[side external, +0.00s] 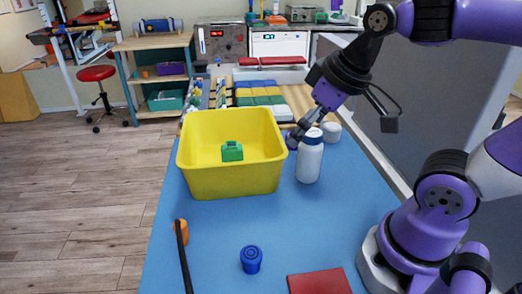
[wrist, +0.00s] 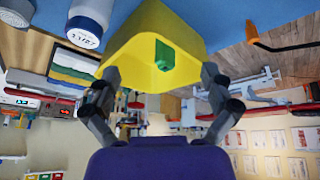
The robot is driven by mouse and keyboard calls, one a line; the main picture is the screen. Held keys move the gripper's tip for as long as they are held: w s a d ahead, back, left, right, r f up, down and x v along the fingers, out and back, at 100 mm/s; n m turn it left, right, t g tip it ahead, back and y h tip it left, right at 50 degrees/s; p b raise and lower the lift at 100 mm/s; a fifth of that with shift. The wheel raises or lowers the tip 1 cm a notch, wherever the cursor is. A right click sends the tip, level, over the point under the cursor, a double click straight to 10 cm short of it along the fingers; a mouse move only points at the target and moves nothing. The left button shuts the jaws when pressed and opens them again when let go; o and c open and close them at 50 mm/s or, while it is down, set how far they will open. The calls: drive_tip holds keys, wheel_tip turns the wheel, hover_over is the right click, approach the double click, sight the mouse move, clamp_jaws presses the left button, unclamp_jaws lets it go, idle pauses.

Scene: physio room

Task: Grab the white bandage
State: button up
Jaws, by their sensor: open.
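The white bandage (side external: 331,132) looks like a short white roll on the blue table, just behind and right of a white bottle (side external: 309,162). In the wrist view, a pale rounded thing at the upper left corner (wrist: 17,10) may be the bandage, cut by the edge. My gripper (side external: 303,128) is above the table, left of the bandage and close to the bottle's top. In the wrist view, which is upside down, my gripper's fingers (wrist: 159,78) are spread apart with nothing between them.
A yellow bin (side external: 231,185) holding a green block (side external: 232,151) stands left of the bottle. A blue cap-like piece (side external: 251,259), a red pad (side external: 319,281) and an orange-and-black tool (side external: 182,240) lie at the front. Several coloured blocks (side external: 260,96) are behind.

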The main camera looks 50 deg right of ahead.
drive_tip(key=w+d+r+n+g, duration=0.2)
drive_tip(key=w+d, duration=0.5)
drive_tip(key=d, duration=0.2)
drive_tip(key=n+g, duration=0.3)
drive_tip(key=n, duration=0.1)
approach(333, 125)
drive_tip(key=shift+w+a+f, duration=0.3)
drive_tip(key=shift+a+f, duration=0.3)
drive_tip(key=shift+a, duration=0.05)
wheel_tip(333, 125, down, 5)
drive_tip(key=shift+d+r, duration=0.15)
drive_tip(key=shift+d, duration=0.05)
drive_tip(key=f, duration=0.5)
drive_tip(key=shift+s+d+f, duration=0.15)
drive_tip(key=shift+d+f, duration=0.25)
drive_tip(key=c, duration=1.2)
